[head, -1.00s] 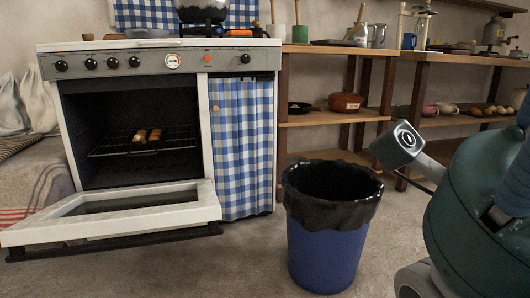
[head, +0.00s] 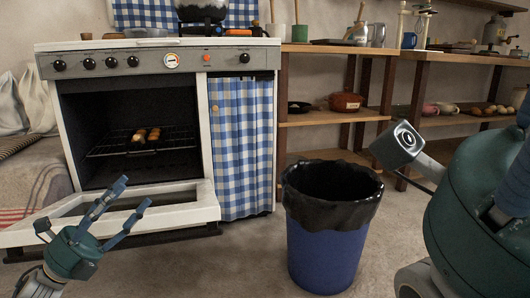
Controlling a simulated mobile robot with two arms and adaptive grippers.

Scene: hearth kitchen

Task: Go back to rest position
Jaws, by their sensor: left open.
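My left gripper (head: 88,212) is in the lower left of the head view, its fingers spread open and empty. It appears in front of the lowered oven door (head: 175,205). The white oven (head: 130,120) stands open behind it. Inside, several small golden-brown pieces of food (head: 146,135) lie on the wire rack (head: 180,143). My right gripper is not in view.
A blue bin (head: 325,245) with a black liner stands on the floor right of the oven. A wooden shelf (head: 325,117) with a reddish-brown pot (head: 345,102) is behind it. Bare floor (head: 235,255) shows between the oven door and the bin.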

